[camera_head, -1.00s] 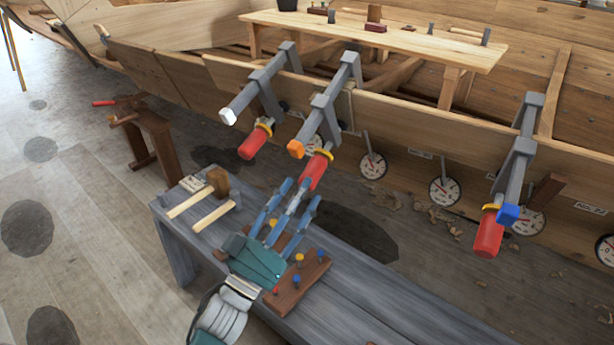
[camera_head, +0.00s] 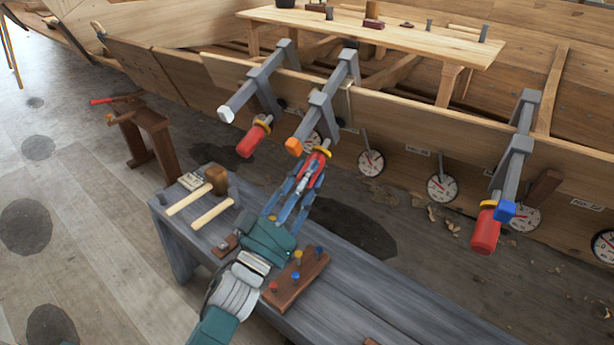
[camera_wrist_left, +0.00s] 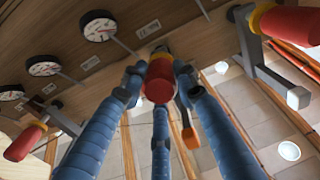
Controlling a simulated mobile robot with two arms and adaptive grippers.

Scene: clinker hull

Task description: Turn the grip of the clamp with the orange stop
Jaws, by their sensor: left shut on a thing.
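The clamp with the orange stop (camera_head: 294,146) is the middle one of three on the hull's upper plank edge. Its red grip (camera_head: 316,160) hangs under the bar, with a yellow collar at its top. My left gripper (camera_head: 312,172) has its blue fingers around this grip and is shut on it. In the left wrist view the red grip (camera_wrist_left: 159,82) sits between the fingertips, and the orange stop (camera_wrist_left: 190,138) shows beyond, to the right. The fingers partly hide the grip in the head view. My right gripper is not in view.
A clamp with a white stop (camera_head: 226,114) is to the left and one with a blue stop (camera_head: 505,210) to the right. Round dials (camera_head: 371,163) line the hull. A grey bench (camera_head: 350,300) below holds mallets (camera_head: 212,212) and a peg block (camera_head: 298,278).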

